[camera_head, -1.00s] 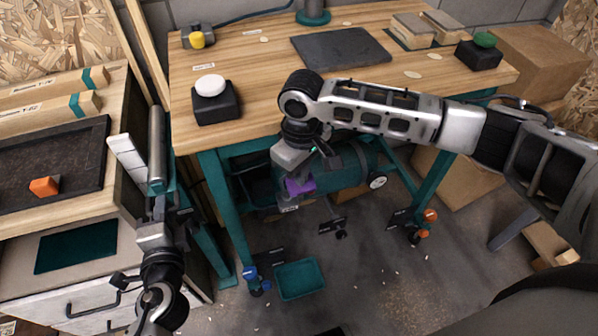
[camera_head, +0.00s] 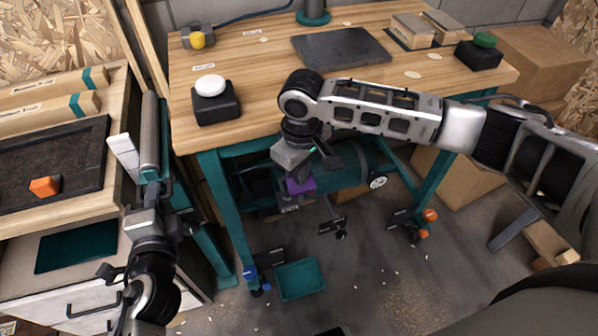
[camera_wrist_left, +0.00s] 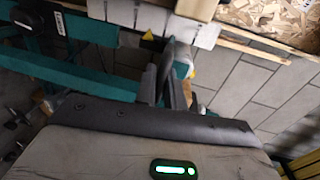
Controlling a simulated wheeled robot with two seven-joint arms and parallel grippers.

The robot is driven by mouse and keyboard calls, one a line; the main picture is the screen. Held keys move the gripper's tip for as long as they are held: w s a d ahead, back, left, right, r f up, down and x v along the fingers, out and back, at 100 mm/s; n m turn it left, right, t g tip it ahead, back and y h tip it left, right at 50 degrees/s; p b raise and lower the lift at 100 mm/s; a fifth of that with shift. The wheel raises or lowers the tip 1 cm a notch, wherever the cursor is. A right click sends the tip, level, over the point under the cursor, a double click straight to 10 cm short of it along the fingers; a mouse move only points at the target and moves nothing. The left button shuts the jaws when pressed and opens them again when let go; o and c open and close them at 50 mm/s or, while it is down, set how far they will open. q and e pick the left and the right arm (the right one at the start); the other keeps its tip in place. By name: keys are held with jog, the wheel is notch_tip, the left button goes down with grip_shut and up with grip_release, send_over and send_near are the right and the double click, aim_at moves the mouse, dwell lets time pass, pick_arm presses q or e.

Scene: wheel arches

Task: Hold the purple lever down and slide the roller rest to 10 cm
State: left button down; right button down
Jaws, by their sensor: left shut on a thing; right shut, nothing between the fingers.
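The roller rest, a long silver roller (camera_head: 150,132) on a teal frame, stands between the left bench and the workbench. My left gripper (camera_head: 152,190) is shut on the near end of the roller rest. In the left wrist view its dark fingers (camera_wrist_left: 165,88) close together in front of a silver rounded end (camera_wrist_left: 181,58). The purple lever (camera_head: 301,187) is under the workbench's front edge. My right gripper (camera_head: 311,158) is shut and empty just above the lever. Whether it touches the lever cannot be told. No scale reading is legible.
The workbench (camera_head: 270,95) carries a white button on a black box (camera_head: 213,100). A teal tray (camera_head: 299,279) is on the floor. Workbench legs stand near both grippers.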

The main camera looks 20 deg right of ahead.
pick_arm(q)
jog(key=shift+r, duration=1.3)
jog(key=shift+a+f, duration=0.1)
pick_arm(e)
notch_tip(320, 180, up, 7)
pick_arm(q)
jog(key=c, duration=1.2)
grip_release()
jog(key=shift+c, duration=0.2)
jog(key=shift+f, duration=0.1)
jog(key=s+r, duration=0.1)
jog(key=s, duration=0.6)
jog(key=shift+d, duration=0.2)
